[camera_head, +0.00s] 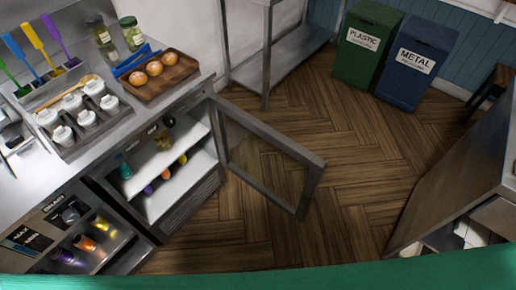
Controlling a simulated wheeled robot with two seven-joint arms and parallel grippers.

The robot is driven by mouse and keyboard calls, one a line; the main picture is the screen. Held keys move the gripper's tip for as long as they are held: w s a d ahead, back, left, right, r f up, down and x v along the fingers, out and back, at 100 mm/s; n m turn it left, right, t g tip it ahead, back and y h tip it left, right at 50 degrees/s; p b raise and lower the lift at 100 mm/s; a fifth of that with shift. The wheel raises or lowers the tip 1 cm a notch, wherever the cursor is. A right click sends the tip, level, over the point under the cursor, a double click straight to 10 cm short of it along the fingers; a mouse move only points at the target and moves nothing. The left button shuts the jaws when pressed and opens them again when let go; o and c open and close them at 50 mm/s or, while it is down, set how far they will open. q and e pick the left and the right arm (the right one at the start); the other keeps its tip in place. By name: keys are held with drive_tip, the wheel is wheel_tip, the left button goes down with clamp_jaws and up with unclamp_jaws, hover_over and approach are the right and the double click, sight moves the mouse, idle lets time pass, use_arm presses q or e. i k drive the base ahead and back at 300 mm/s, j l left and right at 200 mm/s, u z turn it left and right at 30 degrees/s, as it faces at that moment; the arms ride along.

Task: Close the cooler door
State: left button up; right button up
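The cooler (187,203) stands under the counter at the left, with lit white shelves holding a few bottles and jars. Its glass door (262,158) has a grey metal frame and stands wide open. The door is hinged at the cooler's right side and sticks out over the wooden floor toward the right. Its free edge (310,190) is apart from anything else. Neither of my grippers shows in this view.
The counter (190,60) above holds a wooden tray (158,72) with buns, jars and a container rack. A steel table (268,50), green bin (366,42) and blue bin (414,60) stand at the back. Another counter (455,180) is at the right. Floor beyond the door is clear.

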sight(218, 105)
drive_tip(key=i+l+u, duration=0.35)
drive_tip(key=l+u, duration=0.15)
drive_tip(key=i+l+u, duration=0.25)
drive_tip(key=l+u, duration=0.25)
drive_tip(key=l, duration=0.15)
drive_tip(key=i+l+u, duration=0.15)
drive_tip(key=l+u, duration=0.35)
drive_tip(key=l, duration=0.2)
drive_tip(key=l+u, duration=0.5)
drive_tip(key=l, duration=0.2)
drive_tip(key=k+l+u, duration=0.15)
drive_tip(key=l+u, duration=0.35)
drive_tip(key=l, duration=0.2)
drive_tip(key=k+l+u, duration=0.25)
drive_tip(key=l+u, duration=0.2)
drive_tip(key=l, duration=0.25)
